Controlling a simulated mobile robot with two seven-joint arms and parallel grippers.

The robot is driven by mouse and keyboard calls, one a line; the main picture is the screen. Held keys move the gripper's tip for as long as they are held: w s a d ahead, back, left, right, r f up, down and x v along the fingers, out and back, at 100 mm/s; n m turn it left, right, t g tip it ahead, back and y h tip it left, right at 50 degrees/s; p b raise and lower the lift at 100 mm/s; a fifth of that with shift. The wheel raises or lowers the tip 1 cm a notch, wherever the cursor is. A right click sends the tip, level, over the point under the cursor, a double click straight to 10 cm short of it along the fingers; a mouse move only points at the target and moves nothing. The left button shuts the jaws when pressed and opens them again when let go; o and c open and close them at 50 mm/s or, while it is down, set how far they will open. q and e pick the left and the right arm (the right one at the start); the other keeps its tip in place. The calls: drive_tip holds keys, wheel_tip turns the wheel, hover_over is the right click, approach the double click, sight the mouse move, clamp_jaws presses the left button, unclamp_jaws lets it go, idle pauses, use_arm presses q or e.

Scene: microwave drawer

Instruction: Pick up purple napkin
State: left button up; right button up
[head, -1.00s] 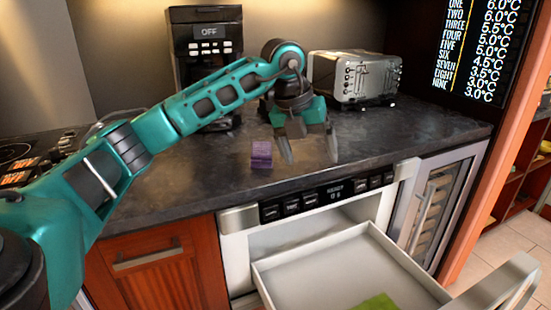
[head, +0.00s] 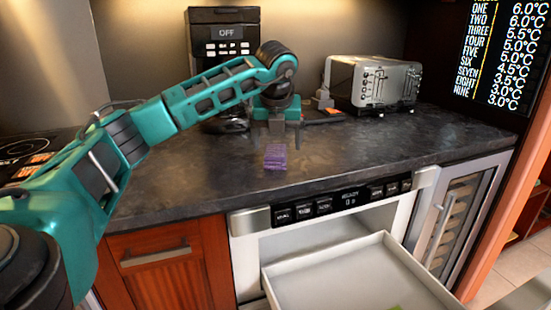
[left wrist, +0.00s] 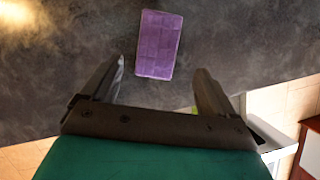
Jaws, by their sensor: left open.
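The purple napkin (head: 275,157) is a small folded block on the dark countertop, near its front edge. It also shows in the left wrist view (left wrist: 159,44), flat on the counter just beyond the fingertips. My left gripper (head: 277,138) is open and empty above the counter, close behind the napkin in the head view. In the left wrist view its two fingers (left wrist: 160,80) are spread wider than the napkin, with the napkin's near end roughly between the tips. I cannot tell the exact height of the fingers above the counter. My right gripper is not in view.
The countertop (head: 400,141) is clear around the napkin. A coffee machine (head: 225,40) and a silver toaster (head: 372,82) stand at the back.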

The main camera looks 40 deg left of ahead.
sight(275, 154)
use_arm(q)
drive_tip(key=f, duration=0.2)
drive_tip(key=a+f, duration=0.1)
drive_tip(key=f, duration=0.1)
drive_tip(key=shift+w+b, duration=0.1)
drive_tip(key=shift+b, duration=0.2)
drive_tip(key=shift+w+f, duration=0.15)
drive_tip(key=shift+f, duration=0.1)
drive_tip(key=shift+r, duration=0.1)
drive_tip(key=c, duration=1.1)
drive_tip(key=shift+c, duration=0.2)
